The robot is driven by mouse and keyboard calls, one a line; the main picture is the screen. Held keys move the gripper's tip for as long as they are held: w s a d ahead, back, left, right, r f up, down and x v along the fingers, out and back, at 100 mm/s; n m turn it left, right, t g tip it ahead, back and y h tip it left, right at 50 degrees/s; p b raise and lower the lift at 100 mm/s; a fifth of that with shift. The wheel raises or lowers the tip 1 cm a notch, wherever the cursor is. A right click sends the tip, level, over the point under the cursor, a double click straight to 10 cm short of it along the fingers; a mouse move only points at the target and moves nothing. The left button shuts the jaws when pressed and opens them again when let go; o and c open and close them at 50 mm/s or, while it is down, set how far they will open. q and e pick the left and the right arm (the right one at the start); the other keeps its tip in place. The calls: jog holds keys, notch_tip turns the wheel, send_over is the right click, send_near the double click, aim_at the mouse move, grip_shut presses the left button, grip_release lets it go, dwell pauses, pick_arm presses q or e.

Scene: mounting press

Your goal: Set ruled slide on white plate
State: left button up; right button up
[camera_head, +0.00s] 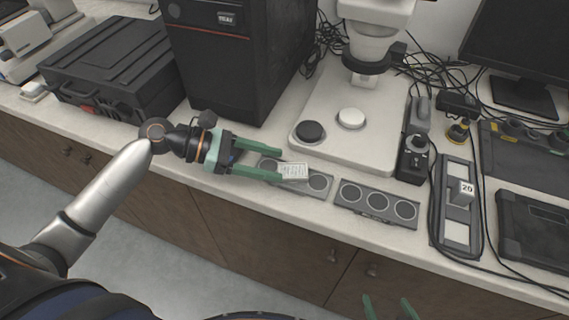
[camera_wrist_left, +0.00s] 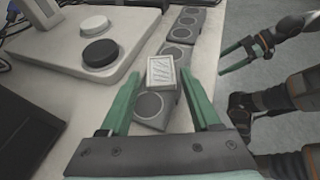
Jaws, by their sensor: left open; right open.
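The ruled slide (camera_head: 293,171), a small pale square with line markings, is at the left end of my view of the bench front, over a grey holder with ringed circles (camera_head: 318,183). In the left wrist view the slide (camera_wrist_left: 162,72) lies between the fingertips, with a gap on each side. My left gripper (camera_head: 281,167) is open around it. Whether the slide touches the holder is unclear. The white plate (camera_head: 351,118), a round disc, sits on the microscope base; it also shows in the left wrist view (camera_wrist_left: 94,24). My right gripper (camera_head: 390,305) is open and empty, in front of the bench.
A black disc (camera_head: 310,131) sits left of the white plate on the pale microscope base (camera_head: 375,145). A second ringed holder (camera_head: 376,201) lies to the right. A black tower (camera_head: 238,60) stands behind my left gripper. Cables and a block marked 20 (camera_head: 466,187) are further right.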

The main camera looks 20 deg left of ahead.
pick_arm(q)
jog(key=v, duration=0.8)
jog(key=shift+s, duration=0.1)
